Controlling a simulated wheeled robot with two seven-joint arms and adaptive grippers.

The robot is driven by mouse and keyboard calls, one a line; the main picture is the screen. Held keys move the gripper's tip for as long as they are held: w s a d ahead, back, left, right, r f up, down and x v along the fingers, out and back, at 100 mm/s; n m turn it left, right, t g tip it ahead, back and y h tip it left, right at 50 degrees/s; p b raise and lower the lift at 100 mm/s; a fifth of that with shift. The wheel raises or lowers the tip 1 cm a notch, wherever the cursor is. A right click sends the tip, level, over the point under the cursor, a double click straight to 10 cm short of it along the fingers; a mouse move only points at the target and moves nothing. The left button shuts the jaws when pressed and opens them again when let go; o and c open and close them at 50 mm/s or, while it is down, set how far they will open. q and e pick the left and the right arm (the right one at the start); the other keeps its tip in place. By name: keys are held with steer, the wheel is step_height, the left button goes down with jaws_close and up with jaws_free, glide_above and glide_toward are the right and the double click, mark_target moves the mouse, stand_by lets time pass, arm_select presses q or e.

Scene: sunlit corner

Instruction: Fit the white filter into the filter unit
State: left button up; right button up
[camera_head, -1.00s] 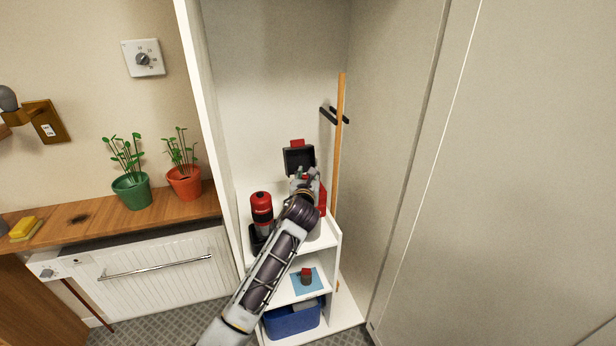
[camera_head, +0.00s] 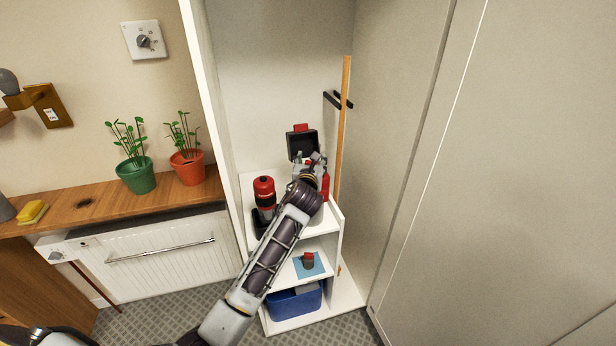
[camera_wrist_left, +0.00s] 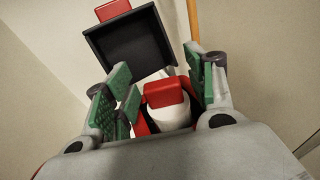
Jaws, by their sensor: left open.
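The filter unit stands on the upper shelf; its black, tray-like lid (camera_head: 301,144) with a red tab is raised, and it also shows in the left wrist view (camera_wrist_left: 130,45). Part of a red body (camera_head: 325,186) shows beside my gripper. In the left wrist view a white cylinder (camera_wrist_left: 168,117), apparently the filter, has a red block (camera_wrist_left: 166,92) on top and red parts around it. I cannot tell whether it is seated. My left gripper (camera_head: 314,163) is open at the unit, its green-padded fingers (camera_wrist_left: 163,85) on either side of the red block. My right gripper is out of view.
A red and black device (camera_head: 264,191) stands left on the same shelf (camera_head: 318,236). Below are a small dark and red item (camera_head: 308,260) on a blue mat and a blue bin (camera_head: 295,302). A wooden pole (camera_head: 343,115) stands right of the unit; cupboard walls enclose both sides.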

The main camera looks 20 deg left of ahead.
arm_select(q)
steer(key=v, duration=1.1)
steer(key=shift+s+b, duration=0.25)
steer(key=shift+b, duration=0.1)
steer(key=shift+f, duration=0.15)
stand_by(0.5)
step_height(320, 180, down, 22)
steer(key=d+n+g+h, duration=0.2)
steer(key=d+n+h, duration=0.15)
steer(key=n, duration=0.95)
steer(key=s+a+f+n+g, duration=0.25)
steer(key=s+f, duration=0.25)
steer(key=f, duration=0.8)
steer(key=s+a+f+n+g, duration=0.15)
steer(key=s+f+n, duration=0.3)
steer(key=f, duration=0.85)
steer(key=s+a+f+n+g, duration=0.3)
steer(key=s+f+n+g, duration=0.15)
steer(key=s+f, duration=1.35)
steer(key=s+a+f+n+g, duration=0.2)
steer(key=s+f, duration=0.3)
steer(key=s, duration=0.8)
steer(key=s+a+f+n+g, duration=0.2)
steer(key=s+f+n, duration=0.3)
steer(key=s, duration=0.9)
steer(key=shift+f, duration=0.7)
